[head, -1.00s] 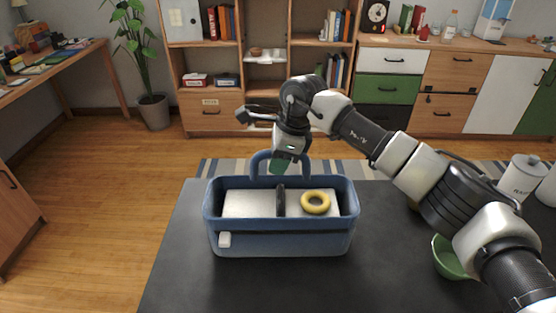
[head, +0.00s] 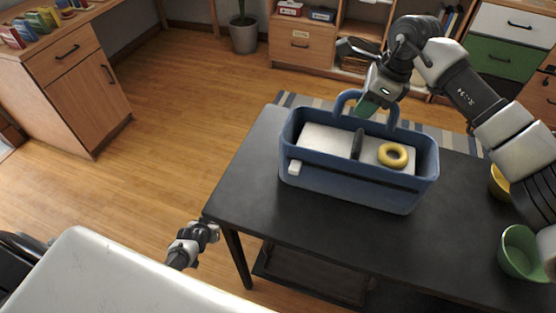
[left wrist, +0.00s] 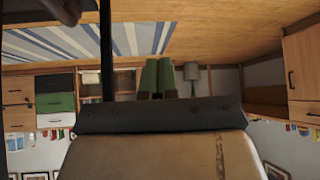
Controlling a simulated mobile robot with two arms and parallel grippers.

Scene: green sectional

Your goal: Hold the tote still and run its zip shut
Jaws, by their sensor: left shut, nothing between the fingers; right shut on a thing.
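The blue tote (head: 350,184) stands upright on the dark table, with its top open. A small white zip tab (head: 295,167) sits at the left end of a dark strip (head: 370,178) along its front. My right gripper (head: 367,107) is shut on the tote's arched handle (head: 345,99); its fingers partly hide the handle. My left gripper (head: 205,231) hangs empty off the table's left edge, well apart from the tote. Its green fingertips show together in the left wrist view (left wrist: 157,78), away from the tab.
Inside the tote are pale panels, a dark divider (head: 358,144) and a yellow ring (head: 393,155). Green (head: 522,252) and yellow (head: 499,182) bowls stand at the table's right. The dark table (head: 300,218) is clear in front of the tote.

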